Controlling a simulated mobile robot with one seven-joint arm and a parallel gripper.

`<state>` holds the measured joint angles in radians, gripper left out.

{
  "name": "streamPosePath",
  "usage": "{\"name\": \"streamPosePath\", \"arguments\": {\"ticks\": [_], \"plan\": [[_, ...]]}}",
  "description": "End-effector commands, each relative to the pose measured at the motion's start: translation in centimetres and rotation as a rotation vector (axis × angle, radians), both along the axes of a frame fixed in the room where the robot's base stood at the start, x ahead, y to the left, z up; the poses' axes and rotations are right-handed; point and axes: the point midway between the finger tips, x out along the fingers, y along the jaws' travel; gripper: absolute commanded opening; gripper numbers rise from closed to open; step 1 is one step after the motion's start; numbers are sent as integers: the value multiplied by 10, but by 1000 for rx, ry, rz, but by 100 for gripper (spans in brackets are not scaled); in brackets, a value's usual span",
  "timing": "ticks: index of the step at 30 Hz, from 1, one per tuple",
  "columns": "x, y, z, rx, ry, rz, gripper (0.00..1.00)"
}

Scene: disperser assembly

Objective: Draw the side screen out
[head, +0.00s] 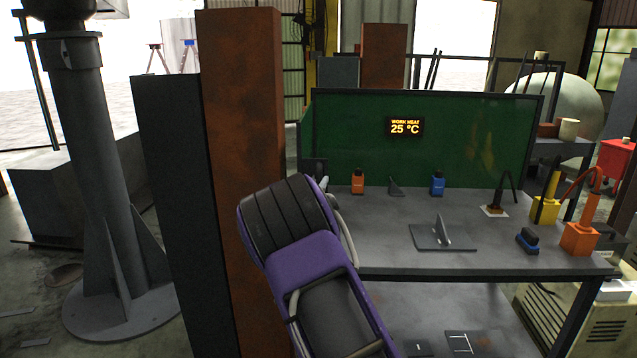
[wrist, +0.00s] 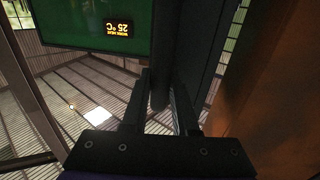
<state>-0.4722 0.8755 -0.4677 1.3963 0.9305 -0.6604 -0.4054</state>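The green screen (head: 350,120) stands along the back of the workbench and carries a lit display reading 25 °C. It also shows in the wrist view (wrist: 70,25), with the display turned over. In the wrist view a dark upright panel (wrist: 203,45), seen nearly edge-on, looks like the side screen. A dark rounded bar (wrist: 160,80) stands beside it. My gripper (wrist: 162,85) has its fingers apart, one on each side of the bar's lower end. I see no clear contact. In the head view my purple arm hides most of the gripper at the bench's left end.
The workbench (head: 400,255) holds an orange bottle (head: 358,183), a blue bottle (head: 438,185) and a grey bracket plate (head: 455,243). A rusty column (head: 240,120) and a dark panel (head: 165,180) stand close to the left of my arm.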

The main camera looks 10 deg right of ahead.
Motion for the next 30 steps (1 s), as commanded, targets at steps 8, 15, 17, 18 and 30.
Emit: {"name": "streamPosePath", "arguments": {"ticks": [8, 15, 17, 18, 30], "plan": [[0, 0, 0, 0, 0, 0, 57], [-1, 1, 0, 0, 0, 0, 57], [-5, 3, 1, 1, 0, 1, 57], [-8, 4, 1, 1, 0, 1, 57], [-83, 36, 1, 2, 1, 3, 57]]}}
